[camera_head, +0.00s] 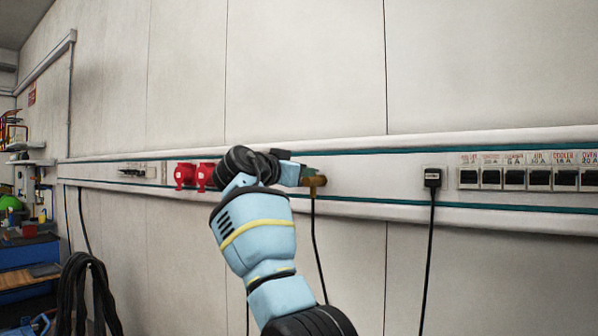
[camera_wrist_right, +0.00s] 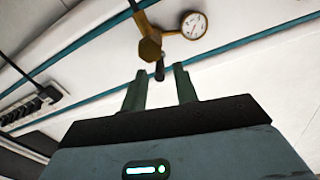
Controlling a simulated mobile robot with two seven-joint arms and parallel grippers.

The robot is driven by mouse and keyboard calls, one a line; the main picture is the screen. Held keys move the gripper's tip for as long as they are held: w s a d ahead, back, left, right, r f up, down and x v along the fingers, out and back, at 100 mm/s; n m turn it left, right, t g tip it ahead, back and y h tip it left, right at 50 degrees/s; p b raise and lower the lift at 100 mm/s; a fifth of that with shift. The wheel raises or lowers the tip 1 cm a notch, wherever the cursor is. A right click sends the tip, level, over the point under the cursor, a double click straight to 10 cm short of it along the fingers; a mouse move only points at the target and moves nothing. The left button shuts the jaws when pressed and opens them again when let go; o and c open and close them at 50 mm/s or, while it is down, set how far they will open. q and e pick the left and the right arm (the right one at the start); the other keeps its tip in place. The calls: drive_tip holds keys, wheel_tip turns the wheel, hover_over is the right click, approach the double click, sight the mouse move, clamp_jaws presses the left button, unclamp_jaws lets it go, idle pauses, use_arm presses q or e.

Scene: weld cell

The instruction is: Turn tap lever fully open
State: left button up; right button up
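The brass tap (camera_head: 316,181) sits on the white wall trunking in the head view, partly hidden by my right gripper (camera_head: 298,172). In the right wrist view the brass tap body (camera_wrist_right: 150,48) is at the top, with a short dark lever (camera_wrist_right: 160,72) pointing towards me. My right gripper (camera_wrist_right: 160,70) is open. Its two fingers stand apart, with the lever's end between or just beyond their tips. I cannot tell whether they touch it. My left gripper is not in view.
A round gauge (camera_wrist_right: 193,25) is attached beside the tap. A dark hose (camera_head: 318,250) hangs below it. Red sockets (camera_head: 184,176) are to the left on the trunking, a black plug (camera_head: 432,178) and a row of breakers (camera_head: 528,178) to the right. The wall above is clear.

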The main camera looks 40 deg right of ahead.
drive_tip(key=shift+a, duration=0.1)
